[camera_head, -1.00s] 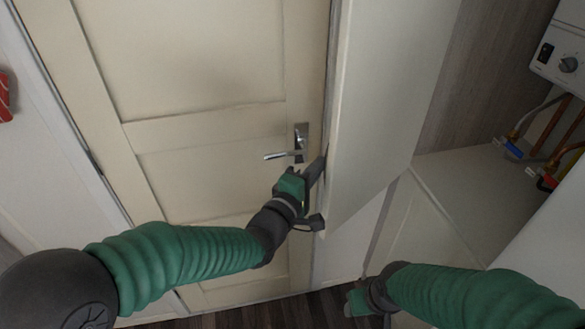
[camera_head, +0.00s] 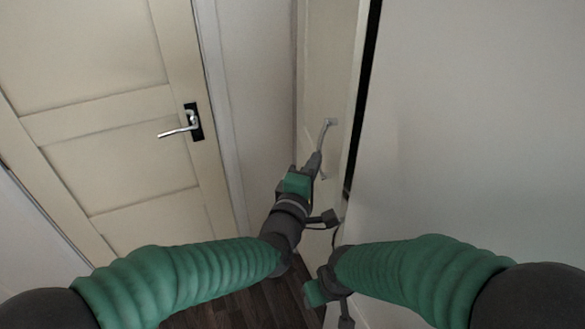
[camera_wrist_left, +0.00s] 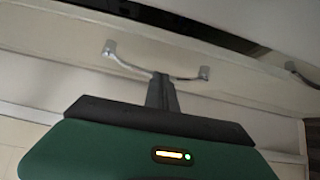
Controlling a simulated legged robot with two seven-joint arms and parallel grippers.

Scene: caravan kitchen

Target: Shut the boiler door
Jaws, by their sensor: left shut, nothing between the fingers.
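The boiler door (camera_head: 328,75) is a cream panel seen at a steep angle in the head view. A narrow dark gap shows between its edge and the white panel on its right. Its silver bow handle (camera_head: 325,132) also shows in the left wrist view (camera_wrist_left: 150,73). My left gripper (camera_head: 317,162) is shut and empty, with its fingertips at the handle; I cannot tell whether they touch it. In the left wrist view its fingers (camera_wrist_left: 161,92) point at the middle of the bow. My right gripper (camera_head: 318,292) is low, below the left; its jaws are unclear. The boiler is hidden.
A cream room door (camera_head: 110,120) with a silver lever handle (camera_head: 180,128) stands on the left. A large white panel (camera_head: 470,130) fills the right. Dark wood floor (camera_head: 235,305) shows below. A second handle (camera_wrist_left: 300,74) shows at the right of the wrist view.

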